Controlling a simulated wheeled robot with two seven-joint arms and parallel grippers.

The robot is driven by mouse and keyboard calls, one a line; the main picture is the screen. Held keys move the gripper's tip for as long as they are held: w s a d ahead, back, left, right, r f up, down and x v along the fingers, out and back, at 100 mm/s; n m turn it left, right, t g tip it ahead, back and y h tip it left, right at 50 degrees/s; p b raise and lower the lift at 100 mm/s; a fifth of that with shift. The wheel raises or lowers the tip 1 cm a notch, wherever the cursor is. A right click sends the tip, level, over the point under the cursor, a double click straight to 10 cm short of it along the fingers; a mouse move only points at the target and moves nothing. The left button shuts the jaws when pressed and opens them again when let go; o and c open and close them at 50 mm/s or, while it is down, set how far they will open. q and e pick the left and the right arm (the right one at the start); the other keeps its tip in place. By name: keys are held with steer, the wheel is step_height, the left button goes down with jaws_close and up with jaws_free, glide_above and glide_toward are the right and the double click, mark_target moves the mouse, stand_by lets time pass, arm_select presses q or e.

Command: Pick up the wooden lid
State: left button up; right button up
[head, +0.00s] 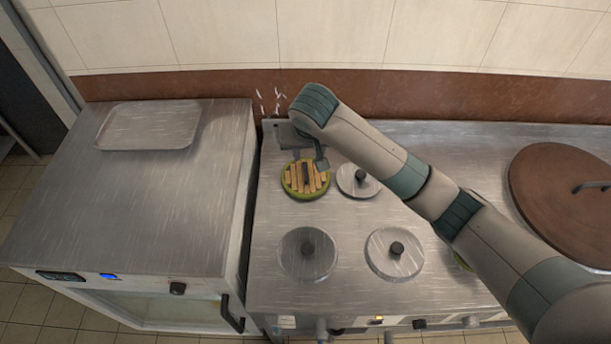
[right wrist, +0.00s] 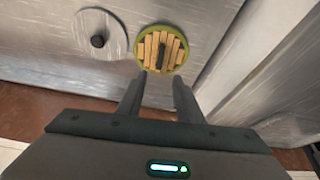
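The slatted wooden lid (head: 305,185) is round, with a green rim and a dark bar handle. It lies over the back left opening of the steel stove top. In the right wrist view the lid (right wrist: 147,50) is ahead of the fingertips, with its handle lined up between them. My right gripper (head: 320,161) reaches in from the right, at the far edge of the lid; its fingers (right wrist: 159,78) are apart with nothing between them. I cannot tell the exact height gap to the lid. My left gripper is in neither view.
Metal lids with black knobs lie beside (head: 350,186) and in front (head: 308,265) of the wooden lid, another at front right (head: 385,262). A large brown lid (head: 550,200) is at the right. A steel cabinet (head: 150,220) with a tray (head: 150,127) stands left. A tiled wall (head: 230,40) is behind.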

steer(key=p, duration=0.2)
glide_above(306, 171)
steer(key=s, duration=0.2)
steer(key=f, duration=0.8)
steer(key=shift+s+f, duration=0.2)
steer(key=shift+w+f, duration=0.15)
steer(key=shift+f, duration=0.25)
steer(key=shift+p+x, duration=0.75)
steer(key=shift+x, duration=1.45)
jaws_close()
